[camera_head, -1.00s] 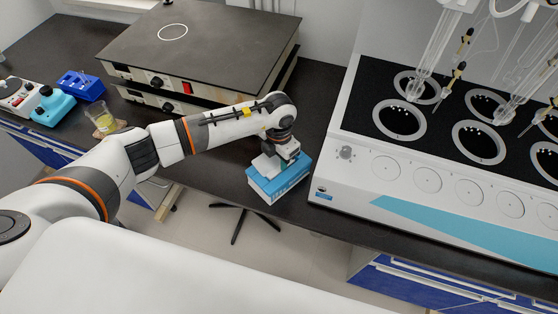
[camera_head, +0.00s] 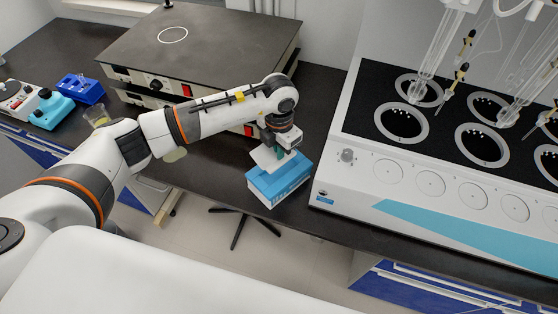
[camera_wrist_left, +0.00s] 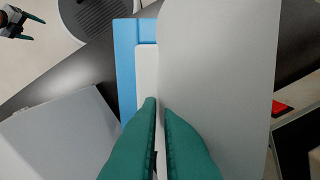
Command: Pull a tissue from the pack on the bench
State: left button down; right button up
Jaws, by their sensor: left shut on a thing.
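The blue and white tissue pack (camera_head: 284,187) sits on the front of the dark bench, with its blue side also in the left wrist view (camera_wrist_left: 126,60). My left gripper (camera_head: 280,153) is just above the pack. Its teal fingers (camera_wrist_left: 159,108) are shut on a white tissue (camera_head: 265,158). The tissue stands up as a broad pale sheet (camera_wrist_left: 222,70) in the left wrist view, over the pack's opening. Whether its lower end is free of the pack is hidden. My right gripper (camera_wrist_left: 28,27) shows at the upper left of the left wrist view, open and empty.
A flat-topped hotplate unit (camera_head: 205,45) stands behind my left arm. A large white apparatus with round wells (camera_head: 400,170) stands close to the right of the pack. A beaker (camera_head: 97,116) and a blue rack (camera_head: 80,88) are at the left.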

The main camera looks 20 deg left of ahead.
pick_arm(q)
notch_tip(320, 180, up, 5)
jog(key=shift+r+b, duration=0.1)
jog(key=shift+b, duration=0.25)
jog(key=shift+r+p, duration=1.3)
jog(key=shift+r, duration=1.55)
